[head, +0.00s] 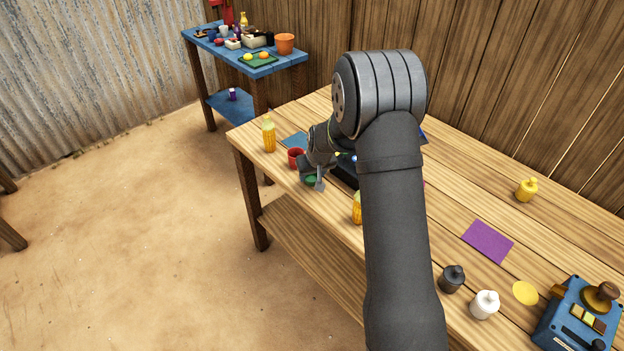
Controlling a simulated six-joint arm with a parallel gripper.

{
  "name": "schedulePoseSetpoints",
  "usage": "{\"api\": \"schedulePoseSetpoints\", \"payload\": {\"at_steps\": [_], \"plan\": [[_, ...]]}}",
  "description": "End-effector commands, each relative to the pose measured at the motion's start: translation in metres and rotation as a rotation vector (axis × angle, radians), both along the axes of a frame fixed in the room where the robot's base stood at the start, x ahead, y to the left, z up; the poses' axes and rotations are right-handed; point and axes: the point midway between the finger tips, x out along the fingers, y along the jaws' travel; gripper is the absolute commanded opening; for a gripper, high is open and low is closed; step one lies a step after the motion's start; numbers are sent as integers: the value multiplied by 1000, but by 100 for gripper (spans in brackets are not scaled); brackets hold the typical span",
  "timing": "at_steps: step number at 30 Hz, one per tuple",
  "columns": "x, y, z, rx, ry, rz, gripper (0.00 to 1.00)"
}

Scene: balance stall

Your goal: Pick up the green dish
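The green dish (310,181) lies on the wooden table near its front edge, left of the middle. It is small and partly hidden by my gripper. My gripper (319,185) is right at the dish, with its fingertips low over or beside it. I cannot tell whether the fingers touch the dish or how far apart they are. My arm hides part of the table behind and to the right of the gripper.
A red cup (296,158) stands close behind the dish. A dark object (345,172) lies beside the gripper. A purple mat (487,241) and bottles are farther right.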

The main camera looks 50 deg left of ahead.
Motion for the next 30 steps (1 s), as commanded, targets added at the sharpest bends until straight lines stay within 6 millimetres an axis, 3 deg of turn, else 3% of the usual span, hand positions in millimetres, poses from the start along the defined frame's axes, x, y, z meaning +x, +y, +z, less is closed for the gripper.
{"api": "schedulePoseSetpoints", "payload": {"at_steps": [2, 14, 19, 23, 30], "plan": [[0, 0, 0, 0, 0, 0, 28], [0, 0, 4, 0, 0, 0, 28], [0, 1, 20, 3, -1, 0, 28], [0, 1, 46, 5, -2, 0, 28], [28, -52, 76, 2, -1, -5, 28]]}}
